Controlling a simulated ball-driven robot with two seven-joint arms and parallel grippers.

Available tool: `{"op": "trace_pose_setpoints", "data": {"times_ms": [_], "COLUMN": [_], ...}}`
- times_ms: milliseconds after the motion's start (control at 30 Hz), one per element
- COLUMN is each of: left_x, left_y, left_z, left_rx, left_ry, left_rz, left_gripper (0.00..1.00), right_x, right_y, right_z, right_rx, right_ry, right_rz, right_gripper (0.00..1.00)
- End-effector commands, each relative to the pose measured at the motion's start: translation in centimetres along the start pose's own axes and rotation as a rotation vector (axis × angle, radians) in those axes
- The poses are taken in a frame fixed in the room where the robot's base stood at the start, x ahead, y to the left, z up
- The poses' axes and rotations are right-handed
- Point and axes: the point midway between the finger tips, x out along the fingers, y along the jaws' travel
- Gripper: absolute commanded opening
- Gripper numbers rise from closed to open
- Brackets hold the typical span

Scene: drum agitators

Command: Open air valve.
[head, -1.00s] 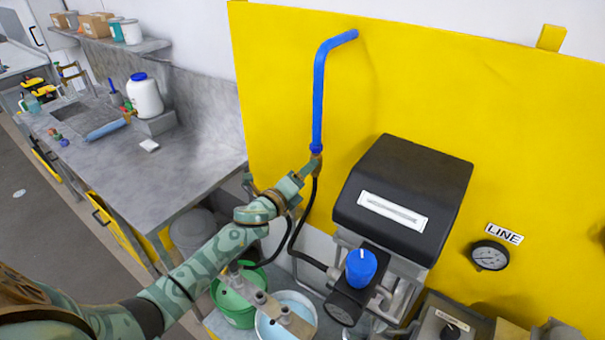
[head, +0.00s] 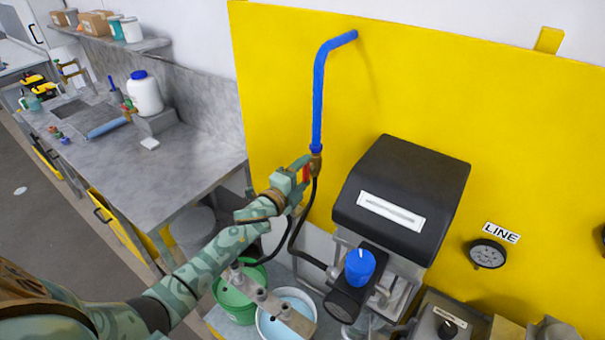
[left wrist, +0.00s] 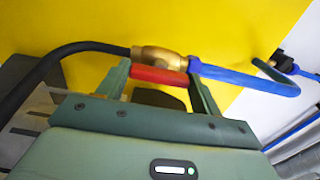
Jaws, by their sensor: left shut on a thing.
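The air valve is a brass body (left wrist: 158,57) between the blue pipe (left wrist: 240,77) and a black hose (left wrist: 70,50). Its red handle (left wrist: 160,75) lies along the brass body in the left wrist view, roughly in line with the pipe. In the head view the brass fitting (head: 316,162) sits at the lower end of the blue pipe (head: 318,100), with the red handle (head: 306,173) just beside it. My left gripper (head: 303,170) is shut on the red handle, with one finger at each end in the left wrist view (left wrist: 159,69). My right gripper is not in view.
A black-topped machine (head: 405,195) with a blue knob (head: 360,266) stands right of the valve. A green bucket (head: 238,300) and a pale bucket (head: 285,305) stand below. The yellow panel (head: 440,90) is close behind. A workbench (head: 170,180) is at left.

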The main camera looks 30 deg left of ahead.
Motion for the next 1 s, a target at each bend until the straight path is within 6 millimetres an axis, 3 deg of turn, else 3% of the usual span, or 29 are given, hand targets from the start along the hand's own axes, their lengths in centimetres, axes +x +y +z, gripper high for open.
{"op": "trace_pose_setpoints", "data": {"times_ms": [367,400,467,800,1000], "left_x": [-0.1,-0.1,-0.1,-0.3,-3.7], "left_y": [0.2,0.2,0.2,0.1,0.3], "left_z": [-0.1,-0.1,-0.1,0.0,0.0], "left_rx": [-0.011,-0.011,-0.010,-0.007,-0.006], "left_ry": [0.000,0.000,0.000,0.000,0.001], "left_rz": [0.004,0.004,0.003,0.001,0.003], "left_gripper": [0.43,0.71,0.87,0.87,0.87], "right_x": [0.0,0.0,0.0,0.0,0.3], "right_y": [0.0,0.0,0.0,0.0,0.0], "right_z": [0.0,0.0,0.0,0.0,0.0], "right_rx": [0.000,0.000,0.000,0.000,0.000], "right_ry": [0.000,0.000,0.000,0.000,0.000], "right_rz": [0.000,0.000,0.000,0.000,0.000], "right_gripper": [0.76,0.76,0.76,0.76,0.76]}}
